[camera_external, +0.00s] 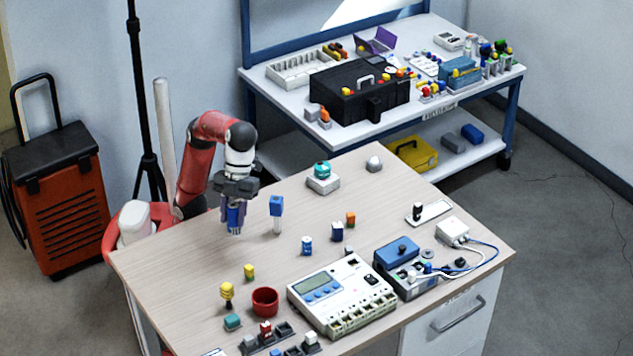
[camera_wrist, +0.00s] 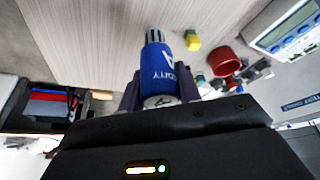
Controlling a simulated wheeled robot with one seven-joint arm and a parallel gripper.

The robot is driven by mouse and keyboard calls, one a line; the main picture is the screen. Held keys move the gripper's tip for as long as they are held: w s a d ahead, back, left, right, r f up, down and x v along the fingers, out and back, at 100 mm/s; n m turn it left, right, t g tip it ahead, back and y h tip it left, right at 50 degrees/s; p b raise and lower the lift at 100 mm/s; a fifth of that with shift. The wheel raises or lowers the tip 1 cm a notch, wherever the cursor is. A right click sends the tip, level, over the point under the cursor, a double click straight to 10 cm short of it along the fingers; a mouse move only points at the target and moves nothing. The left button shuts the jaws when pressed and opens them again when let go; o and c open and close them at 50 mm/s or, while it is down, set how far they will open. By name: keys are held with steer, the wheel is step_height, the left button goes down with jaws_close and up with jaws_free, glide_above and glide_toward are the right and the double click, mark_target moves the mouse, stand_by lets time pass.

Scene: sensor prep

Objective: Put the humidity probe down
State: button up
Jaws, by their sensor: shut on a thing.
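The humidity probe (camera_wrist: 158,68) is a blue cylinder with white lettering and a pale ridged tip. The wrist view shows it between the two dark purple fingers of my gripper (camera_wrist: 163,92), which is shut on it. In the external view the probe (camera_external: 235,221) hangs upright below my gripper (camera_external: 235,211), tip down, over the left part of the wooden table (camera_external: 190,262). I cannot tell whether its tip touches the tabletop. The fingers hide part of its upper body.
A blue-headed white post (camera_external: 276,207) stands close to the right of my gripper.

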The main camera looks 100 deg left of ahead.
mark_target(235, 234)
step_height(235, 234, down, 8)
steer(key=b, duration=0.3)
steer(key=shift+s+r, duration=0.1)
steer(key=shift+r, duration=0.05)
steer(key=o, duration=1)
steer(key=shift+r, duration=0.15)
steer(key=p+v, duration=0.4)
steer(key=v, duration=0.7)
steer(key=shift+a+r, duration=0.15)
steer(key=shift+r, duration=0.25)
